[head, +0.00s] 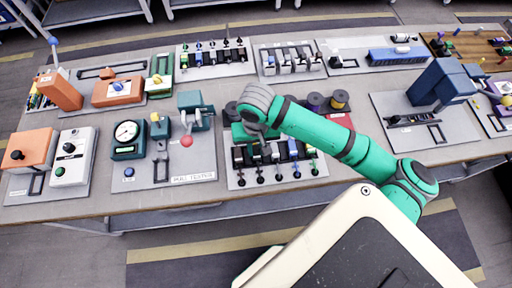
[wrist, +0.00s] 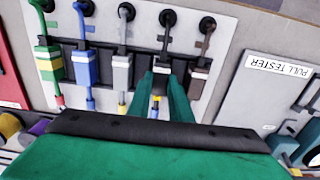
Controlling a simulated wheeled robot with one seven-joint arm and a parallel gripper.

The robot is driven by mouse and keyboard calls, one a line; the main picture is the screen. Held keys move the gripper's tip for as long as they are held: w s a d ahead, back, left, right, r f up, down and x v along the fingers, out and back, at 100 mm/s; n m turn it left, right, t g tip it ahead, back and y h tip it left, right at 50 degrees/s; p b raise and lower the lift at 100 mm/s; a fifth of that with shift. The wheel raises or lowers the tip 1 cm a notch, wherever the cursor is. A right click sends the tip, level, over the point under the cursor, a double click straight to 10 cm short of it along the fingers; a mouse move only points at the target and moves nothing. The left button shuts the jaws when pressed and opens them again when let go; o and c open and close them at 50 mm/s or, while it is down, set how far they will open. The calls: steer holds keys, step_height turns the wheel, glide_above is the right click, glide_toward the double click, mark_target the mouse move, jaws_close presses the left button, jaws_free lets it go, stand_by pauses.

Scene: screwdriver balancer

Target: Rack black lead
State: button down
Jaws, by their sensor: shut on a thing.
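A row of coloured leads lies along a dark rack (head: 282,152) on a light board at the middle front of the table. In the wrist view my gripper (wrist: 163,82) has its two green fingers closed around a dark lead (wrist: 165,42), second from the right, which I take for the black lead. Its upper end runs to a round black knob on the board; its lower part is mostly hidden between the fingers. A brown-grey lead (wrist: 200,68) is just right of it, and a grey one (wrist: 122,70) is to the left. I cannot tell whether the held lead is fully seated in its slot.
A blue lead (wrist: 85,68) and a green lead (wrist: 48,62) lie farther left in the wrist view. The pull tester (head: 188,142) stands left of the rack, with a red ball handle. Spools (head: 339,99) stand behind the rack. Other stations fill the table.

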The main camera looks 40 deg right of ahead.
steer(key=c, duration=1.5)
jaws_free()
steer(key=shift+w, duration=0.1)
steer(key=shift+c, duration=0.2)
step_height(320, 180, up, 11)
steer(key=shift+f, duration=0.1)
